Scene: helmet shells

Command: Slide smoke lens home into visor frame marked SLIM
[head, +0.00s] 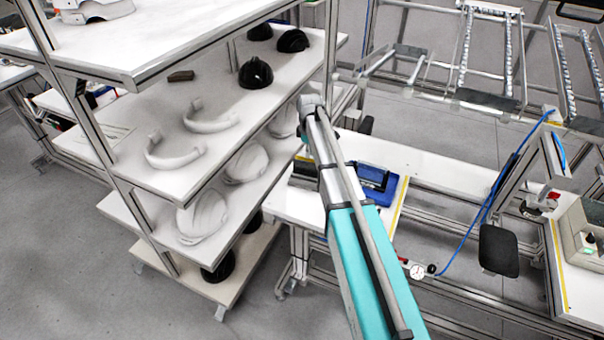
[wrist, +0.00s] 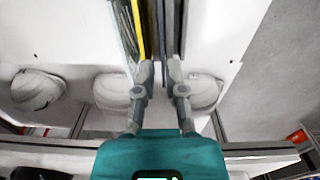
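Two white curved pieces that look like visor frames lie on the middle shelf in the head view, a nearer one (head: 172,153) and a farther one (head: 209,121). I cannot read a SLIM mark on either. I cannot make out a smoke lens in either view. My gripper (wrist: 160,66) shows in the wrist view with its two fingers apart and a narrow gap between the tips. I see nothing held there; dark strips show beyond the gap. In the head view my arm reaches toward the rack's right side, and its fingers cannot be made out.
The rack shelf (head: 130,183) has metal posts. White helmet shells (head: 203,217) sit on the lower shelf; a black shell (head: 256,73) sits on the middle one. A bench with a blue case (head: 376,180) stands right of the rack. Grey floor (head: 60,240) is clear at left.

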